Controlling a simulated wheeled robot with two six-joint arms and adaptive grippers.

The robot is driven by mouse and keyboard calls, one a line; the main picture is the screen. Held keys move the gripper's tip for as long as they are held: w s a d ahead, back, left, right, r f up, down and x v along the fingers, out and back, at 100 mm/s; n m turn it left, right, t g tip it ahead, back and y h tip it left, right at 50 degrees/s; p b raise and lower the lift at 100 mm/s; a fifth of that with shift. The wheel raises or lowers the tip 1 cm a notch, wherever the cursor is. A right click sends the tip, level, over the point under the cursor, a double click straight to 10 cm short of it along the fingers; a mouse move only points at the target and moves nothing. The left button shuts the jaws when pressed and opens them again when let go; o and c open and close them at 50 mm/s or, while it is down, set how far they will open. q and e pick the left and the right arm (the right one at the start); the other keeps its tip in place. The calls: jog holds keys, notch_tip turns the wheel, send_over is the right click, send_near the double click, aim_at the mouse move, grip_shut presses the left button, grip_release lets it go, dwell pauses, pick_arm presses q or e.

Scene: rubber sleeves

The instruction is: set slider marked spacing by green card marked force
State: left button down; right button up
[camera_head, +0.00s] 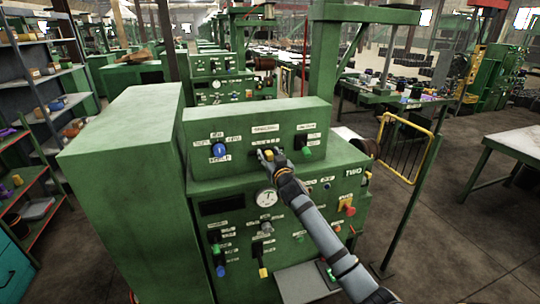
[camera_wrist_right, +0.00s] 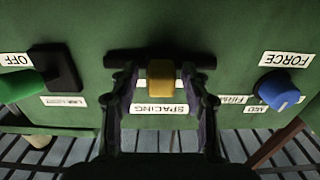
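The spacing slider has a yellow knob (camera_wrist_right: 160,80) on a black horizontal bar (camera_wrist_right: 125,60), set in the upper face of the green machine (camera_head: 120,165). A white card marked SPACING (camera_wrist_right: 160,109) is beside the bar in the right wrist view. My right gripper (camera_wrist_right: 162,78) is around the knob, one finger on each side, with gaps visible. In the head view, my right gripper (camera_head: 268,155) covers much of the slider. A white card marked FORCE (camera_wrist_right: 284,59) is by a blue dial (camera_wrist_right: 278,90). I see no green card marked force. My left gripper is not in view.
A black switch with a green lever (camera_wrist_right: 22,86) and an OFF card is on the other side of the slider. A gauge (camera_head: 266,197) and several controls cover the lower panel. Shelves (camera_head: 40,90) stand left; a yellow-framed gate (camera_head: 405,145) stands right.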

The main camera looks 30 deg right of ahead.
jog(key=shift+s+a, duration=0.1)
jog(key=v, duration=1.1)
jog(key=shift+s+a, duration=0.2)
jog(key=shift+s, duration=0.2)
